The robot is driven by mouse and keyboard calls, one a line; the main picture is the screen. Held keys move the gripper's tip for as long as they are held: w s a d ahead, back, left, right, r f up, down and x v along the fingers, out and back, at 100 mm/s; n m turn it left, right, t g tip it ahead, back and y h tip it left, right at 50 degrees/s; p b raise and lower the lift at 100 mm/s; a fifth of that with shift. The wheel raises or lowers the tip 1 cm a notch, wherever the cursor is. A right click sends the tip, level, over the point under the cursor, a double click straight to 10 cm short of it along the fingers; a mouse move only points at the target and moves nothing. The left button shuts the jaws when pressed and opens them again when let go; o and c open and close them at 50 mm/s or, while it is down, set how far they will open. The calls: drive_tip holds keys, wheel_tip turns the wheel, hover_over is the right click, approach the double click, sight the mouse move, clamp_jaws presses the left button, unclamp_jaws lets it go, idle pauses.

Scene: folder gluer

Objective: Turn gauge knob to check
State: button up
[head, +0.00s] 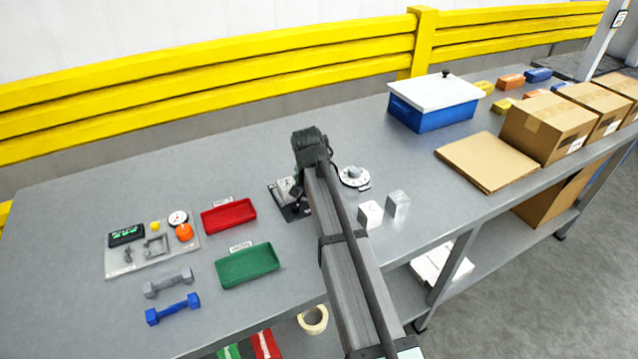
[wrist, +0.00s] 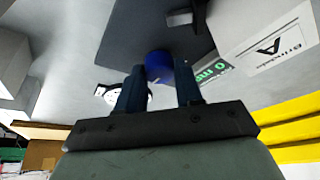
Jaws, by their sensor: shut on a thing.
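A small rounded blue knob (wrist: 158,65) sits between the two dark fingertips of my gripper (wrist: 160,82) in the wrist view. My gripper is shut on it. The knob stands out from a dark grey gauge body (wrist: 130,35), which carries a green readout (wrist: 210,70), partly cut off by the right finger. In the head view the gauge unit (head: 280,191) lies under the end of my arm. My arm hides the knob and fingertips there.
A white dial with a grey knob (head: 354,176) stands right of my arm, near two small pale blocks (head: 370,214). A red tray (head: 228,216) and a green tray (head: 247,266) lie to the left. A blue bin (head: 430,114) stands at the back.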

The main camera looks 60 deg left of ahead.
drive_tip(key=o, duration=1)
drive_tip(key=v, duration=1.4)
drive_tip(key=shift+f, duration=0.1)
